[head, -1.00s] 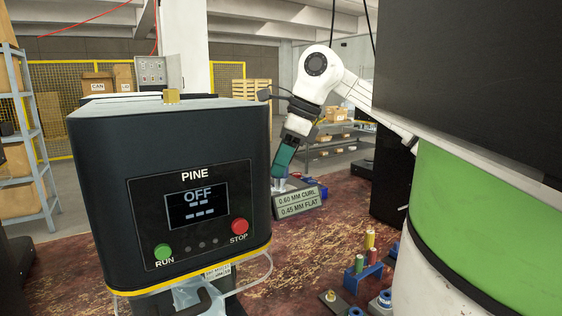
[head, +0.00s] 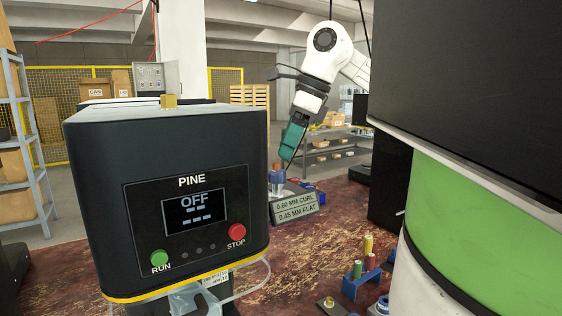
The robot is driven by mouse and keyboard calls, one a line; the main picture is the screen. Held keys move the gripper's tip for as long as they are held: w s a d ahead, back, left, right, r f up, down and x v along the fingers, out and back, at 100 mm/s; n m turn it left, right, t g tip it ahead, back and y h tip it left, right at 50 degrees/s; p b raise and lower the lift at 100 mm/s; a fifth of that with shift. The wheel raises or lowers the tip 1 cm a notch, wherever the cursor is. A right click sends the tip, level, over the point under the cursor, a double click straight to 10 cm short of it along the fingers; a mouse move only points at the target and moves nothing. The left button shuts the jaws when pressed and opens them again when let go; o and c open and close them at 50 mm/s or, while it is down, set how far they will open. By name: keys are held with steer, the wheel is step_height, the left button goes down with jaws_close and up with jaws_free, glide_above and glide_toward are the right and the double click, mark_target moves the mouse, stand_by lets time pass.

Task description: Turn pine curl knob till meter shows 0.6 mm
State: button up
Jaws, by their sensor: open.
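The black PINE machine (head: 105,190) stands large at the left. Its screen (head: 194,212) reads OFF above dashes, with no millimetre figure. A brass block (head: 168,100) sits on its top; I cannot tell whether this is the curl knob. A grey block (head: 297,209) behind it to the right is lettered 0.60 MM CURL and 0.45 MM FLAT. My gripper (head: 284,160) is open and points down above a small clear piece with a brownish top (head: 277,168), beside the grey block. Its teal end is small in view, and I cannot tell whether it touches that piece.
The PINE panel has a green RUN button (head: 160,258) and a red STOP button (head: 236,232). Coloured pegs stand in a blue rack (head: 362,283) at the lower right. A green and white drum (head: 455,220) fills the right. Worn red-brown surface lies between.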

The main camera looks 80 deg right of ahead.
steer(key=v, duration=0.5)
stand_by(0.6)
